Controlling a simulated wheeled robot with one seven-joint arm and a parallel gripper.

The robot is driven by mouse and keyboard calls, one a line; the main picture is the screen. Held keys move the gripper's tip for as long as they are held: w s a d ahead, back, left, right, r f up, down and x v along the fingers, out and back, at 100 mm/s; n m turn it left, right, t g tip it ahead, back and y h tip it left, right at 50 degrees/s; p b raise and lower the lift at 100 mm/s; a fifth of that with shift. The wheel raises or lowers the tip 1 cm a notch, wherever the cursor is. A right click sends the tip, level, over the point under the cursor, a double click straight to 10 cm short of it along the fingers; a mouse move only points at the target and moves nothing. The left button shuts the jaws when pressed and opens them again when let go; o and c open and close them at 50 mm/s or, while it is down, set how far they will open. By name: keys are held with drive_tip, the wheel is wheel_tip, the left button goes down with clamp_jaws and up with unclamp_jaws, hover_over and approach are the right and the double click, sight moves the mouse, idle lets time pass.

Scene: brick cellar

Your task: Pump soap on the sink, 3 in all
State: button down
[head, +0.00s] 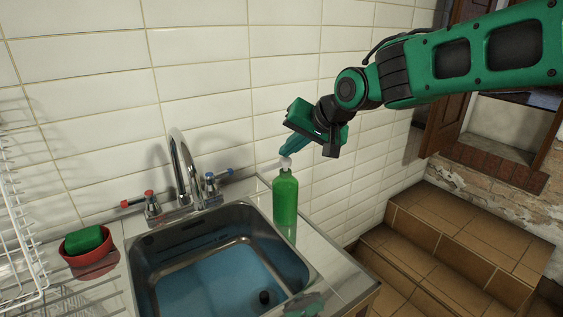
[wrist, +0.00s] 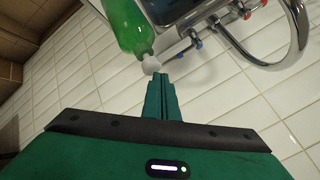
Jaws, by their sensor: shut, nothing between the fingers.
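A green soap bottle (head: 285,200) with a white pump head (head: 285,162) stands upright on the counter at the right rim of the sink. The metal sink (head: 225,265) has a blue-looking basin with a dark drain. My gripper (head: 287,150) is shut and empty, pointing down with its fingertips at the top of the pump head. In the wrist view, the shut fingers (wrist: 160,80) end right at the white pump head (wrist: 151,65), with the green bottle (wrist: 127,25) beyond it. I cannot tell whether the fingertips touch the pump or whether it is pressed.
A chrome faucet (head: 181,165) with red and blue handles stands behind the basin. A red dish (head: 90,262) with a green soap bar and a white wire rack (head: 18,240) are at the left. A tiled wall is close behind; brown tiled steps (head: 450,240) are at the right.

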drive_tip(key=shift+r, duration=3)
wheel_tip(320, 180, up, 7)
hover_over(289, 161)
idle(1.5)
drive_tip(key=shift+a+f+m+t+h, duration=0.1)
drive_tip(key=shift+f+m+t+h, duration=0.25)
drive_tip(key=shift+f+m+h, duration=1.2)
drive_tip(key=shift+a+f+m+t+y, duration=0.1)
drive_tip(key=shift+f+m+t, duration=0.3)
drive_tip(key=shift+f, duration=2.45)
drive_tip(key=shift+a+f+m+t+h, duration=0.1)
drive_tip(key=shift+f+m+t+h, duration=0.15)
drive_tip(key=shift+f+m+h, duration=1.3)
drive_tip(key=shift+f+n+y, duration=0.5)
drive_tip(key=shift+f+y, duration=0.1)
drive_tip(key=shift+y, duration=0.2)
